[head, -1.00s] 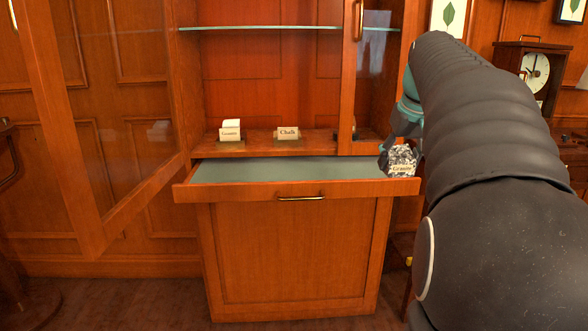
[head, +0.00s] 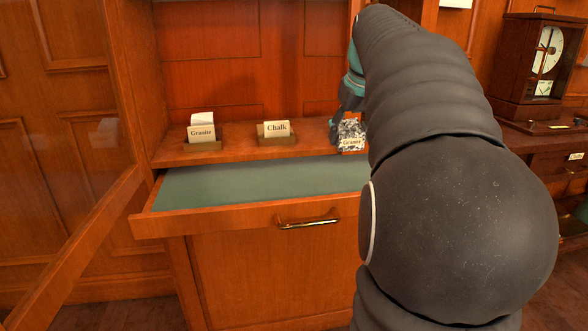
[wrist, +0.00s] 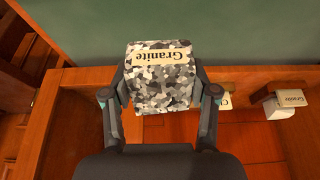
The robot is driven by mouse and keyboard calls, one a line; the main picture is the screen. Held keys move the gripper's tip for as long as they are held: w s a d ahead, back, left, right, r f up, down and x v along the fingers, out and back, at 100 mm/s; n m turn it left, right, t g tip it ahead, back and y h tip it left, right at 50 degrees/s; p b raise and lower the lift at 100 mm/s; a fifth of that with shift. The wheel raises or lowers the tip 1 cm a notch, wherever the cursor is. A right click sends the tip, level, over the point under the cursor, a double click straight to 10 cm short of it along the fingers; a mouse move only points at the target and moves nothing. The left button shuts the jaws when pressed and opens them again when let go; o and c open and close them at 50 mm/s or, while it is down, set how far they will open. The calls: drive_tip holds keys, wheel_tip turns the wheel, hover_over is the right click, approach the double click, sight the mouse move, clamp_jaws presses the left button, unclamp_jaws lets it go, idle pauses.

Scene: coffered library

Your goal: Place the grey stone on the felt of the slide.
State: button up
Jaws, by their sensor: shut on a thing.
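The grey stone (head: 351,131) is a speckled black, white and grey block with a cream "Granite" label. My gripper (wrist: 160,90) is shut on it, one finger on each side in the wrist view. The slide (head: 225,219) is pulled out below the cabinet shelf, with green felt (head: 250,185) on top and a brass handle. In the head view, the stone is held up near the slide's right end, by the shelf edge. The felt also shows beyond the stone in the wrist view (wrist: 240,30). My arm hides the slide's right end.
On the shelf (head: 235,147) above the slide stand a "Granite" card (head: 201,134) with a white piece behind it and a "Chalk" card (head: 277,130). A glass door (head: 65,190) stands open at left. A clock (head: 543,65) stands at right. The visible felt is bare.

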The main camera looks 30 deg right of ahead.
hover_over(305, 177)
drive_tip(key=s, duration=0.1)
drive_tip(key=f, duration=0.6)
drive_tip(key=shift+a, duration=0.2)
drive_tip(key=shift+f+b, duration=0.6)
drive_tip(key=shift+f, duration=1.35)
drive_tip(key=shift+f, duration=0.1)
drive_tip(key=o, duration=1.4)
drive_tip(key=shift+f, duration=0.1)
